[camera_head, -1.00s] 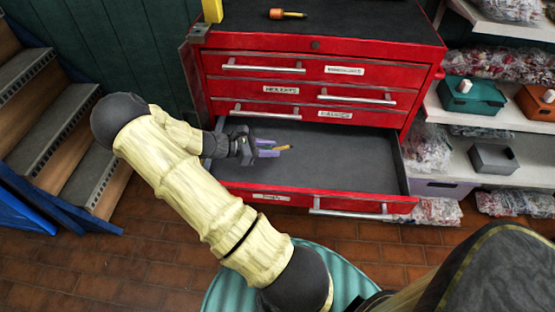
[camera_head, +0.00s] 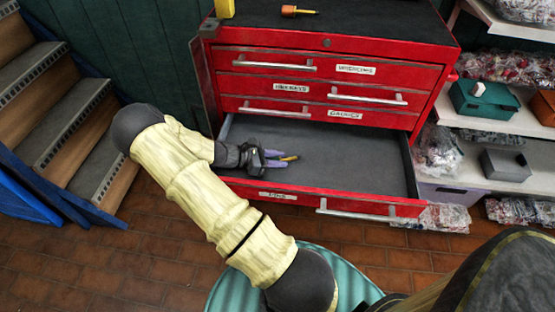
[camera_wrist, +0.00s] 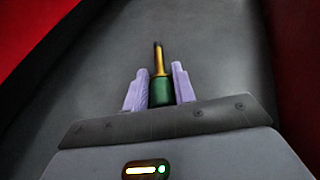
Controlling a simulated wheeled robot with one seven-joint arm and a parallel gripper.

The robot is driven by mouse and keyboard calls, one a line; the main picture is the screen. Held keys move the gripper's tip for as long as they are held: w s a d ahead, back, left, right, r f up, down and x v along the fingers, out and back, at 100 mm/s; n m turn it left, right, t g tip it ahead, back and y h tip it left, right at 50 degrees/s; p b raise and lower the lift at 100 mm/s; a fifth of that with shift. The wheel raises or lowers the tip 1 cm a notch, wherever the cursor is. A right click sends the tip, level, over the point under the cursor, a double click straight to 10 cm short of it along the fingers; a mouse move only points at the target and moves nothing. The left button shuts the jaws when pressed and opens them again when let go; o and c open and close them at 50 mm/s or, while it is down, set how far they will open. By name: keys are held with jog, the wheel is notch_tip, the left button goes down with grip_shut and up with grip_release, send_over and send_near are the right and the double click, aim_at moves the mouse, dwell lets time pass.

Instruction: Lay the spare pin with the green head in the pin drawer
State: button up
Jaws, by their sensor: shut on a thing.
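My gripper (camera_head: 276,158) is inside the open bottom drawer of the red tool chest, toward its left side. The pin (camera_wrist: 160,62) has a green head and a brass-coloured shank with a dark tip. In the wrist view its green head (camera_wrist: 161,92) lies between the two pale purple fingers of my gripper (camera_wrist: 160,88), which are shut on it. The shank points away from my gripper; it also shows in the head view (camera_head: 290,158). The pin drawer (camera_head: 360,165) has a bare grey floor. I cannot tell whether the pin touches that floor.
Closed labelled drawers (camera_head: 340,90) sit above the open one. An orange-handled screwdriver (camera_head: 290,11) lies on the chest top. Shelves with a teal box (camera_head: 482,103) stand at the right, and stairs (camera_head: 60,130) at the left. The drawer's right side is clear.

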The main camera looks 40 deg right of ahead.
jog(key=o, duration=1)
jog(key=shift+f, duration=0.1)
jog(key=p+v, duration=0.2)
jog(key=v, duration=1)
